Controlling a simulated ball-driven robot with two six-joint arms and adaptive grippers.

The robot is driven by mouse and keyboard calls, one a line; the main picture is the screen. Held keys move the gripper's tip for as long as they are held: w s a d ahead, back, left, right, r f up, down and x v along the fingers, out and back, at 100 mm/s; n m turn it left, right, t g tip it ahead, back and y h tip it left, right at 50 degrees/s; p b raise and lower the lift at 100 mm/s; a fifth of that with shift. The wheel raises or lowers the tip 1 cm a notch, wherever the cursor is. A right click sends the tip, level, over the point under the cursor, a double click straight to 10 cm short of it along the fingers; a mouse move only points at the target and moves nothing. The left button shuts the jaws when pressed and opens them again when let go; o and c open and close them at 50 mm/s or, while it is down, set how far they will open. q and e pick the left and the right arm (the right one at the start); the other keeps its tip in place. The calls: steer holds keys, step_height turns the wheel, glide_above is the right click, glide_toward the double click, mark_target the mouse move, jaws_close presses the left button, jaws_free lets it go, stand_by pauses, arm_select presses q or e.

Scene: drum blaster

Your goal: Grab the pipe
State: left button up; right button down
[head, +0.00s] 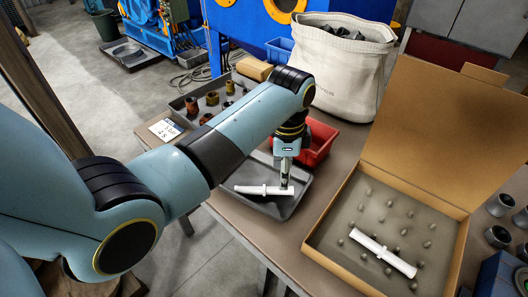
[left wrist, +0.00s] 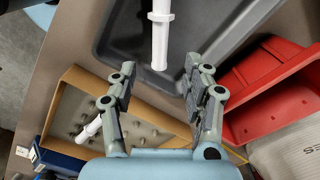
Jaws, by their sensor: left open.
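A white pipe (head: 255,190) with a collar lies in a dark grey tray (head: 276,211) on the table. In the left wrist view the pipe (left wrist: 161,32) comes in from the top, its near end in line with the gap between my fingers. My left gripper (head: 287,186) points down over the pipe's right end in the head view. In the left wrist view its fingers (left wrist: 159,72) are spread apart with nothing gripped. I cannot tell the exact height between fingertips and pipe. My right gripper is not in view.
A second white pipe (head: 383,252) lies in an open cardboard box (head: 330,266) with rows of grey pegs. A red bin (head: 318,146) stands right behind the tray. A white fabric bag (head: 336,75) and a tray with brown fittings (head: 193,105) are farther back.

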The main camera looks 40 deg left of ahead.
mark_target(264, 190)
arm_select(q)
step_height(264, 190, down, 6)
steer(key=shift+f, duration=0.25)
jaws_close()
stand_by(0.4)
